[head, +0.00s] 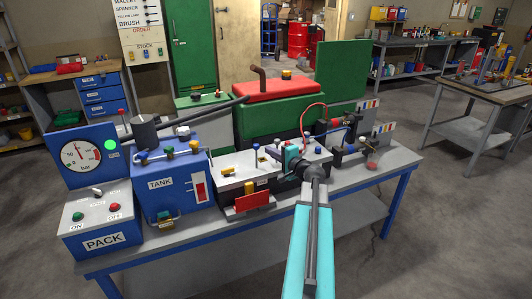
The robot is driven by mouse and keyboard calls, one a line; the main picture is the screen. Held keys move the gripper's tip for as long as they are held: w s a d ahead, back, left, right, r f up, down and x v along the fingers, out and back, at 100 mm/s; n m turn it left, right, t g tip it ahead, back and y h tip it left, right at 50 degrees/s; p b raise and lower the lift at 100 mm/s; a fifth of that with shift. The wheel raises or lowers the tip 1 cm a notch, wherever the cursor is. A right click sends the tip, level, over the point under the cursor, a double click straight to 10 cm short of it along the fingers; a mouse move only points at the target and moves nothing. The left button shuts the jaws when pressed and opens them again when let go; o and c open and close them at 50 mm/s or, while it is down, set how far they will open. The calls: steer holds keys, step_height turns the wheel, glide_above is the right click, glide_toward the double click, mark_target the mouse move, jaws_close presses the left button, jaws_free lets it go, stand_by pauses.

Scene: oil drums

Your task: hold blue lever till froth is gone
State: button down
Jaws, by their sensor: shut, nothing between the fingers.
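My gripper (283,156) is shut and empty over the valve block (236,168) in the middle of the bench. My own arm hides part of the block. Several small knobbed levers stand on the block; a blue knob (317,149) shows just right of my gripper. Another blue-knobbed lever (143,156) sits on top of the blue box marked TANK (165,200), left of my gripper and apart from it. I cannot tell which is the blue lever. The tank has a white and red sight gauge (200,187); froth cannot be made out.
A blue PACK box (100,225) with a dial gauge (80,155) and lit green lamp stands at the bench's left end. A green and red machine (285,95) stands behind the block. Hoses and small valves (350,135) crowd the right.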

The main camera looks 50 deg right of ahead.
steer(key=shift+b+v, duration=0.7)
steer(key=shift+v, duration=2.05)
steer(key=shift+w, duration=0.15)
